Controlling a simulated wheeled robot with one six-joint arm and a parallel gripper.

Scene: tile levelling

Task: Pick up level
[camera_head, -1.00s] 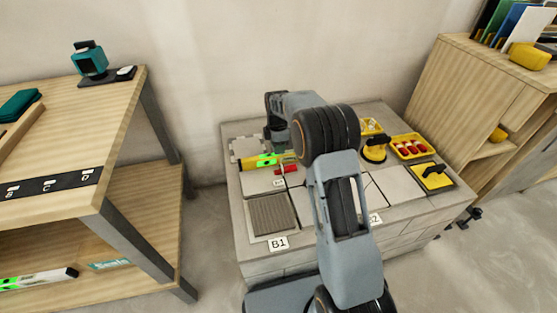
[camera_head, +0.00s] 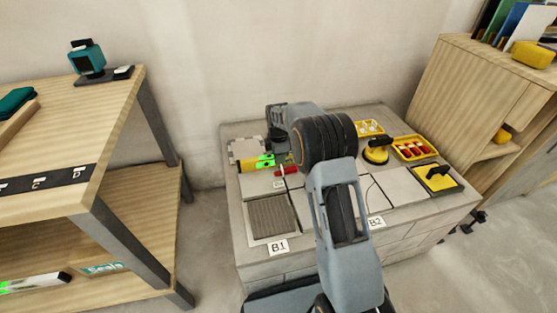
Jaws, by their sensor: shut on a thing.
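The level (camera_head: 254,162), a yellow bar with a bright green window, is at the back left of the grey tiled block, over light tiles. My gripper (camera_head: 284,160) is at the level's right part, shut on it. My own wrist and arm hide the fingertips and the right end of the level. I cannot tell whether the level touches the tiles or is slightly above them.
A red-handled tool (camera_head: 287,171) lies just in front of the level. A ribbed tile (camera_head: 271,217) lies by label B1. A yellow suction cup (camera_head: 376,152), a yellow tray (camera_head: 414,148) and a yellow-handled float (camera_head: 437,177) are at right. A wooden bench (camera_head: 60,140) stands left.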

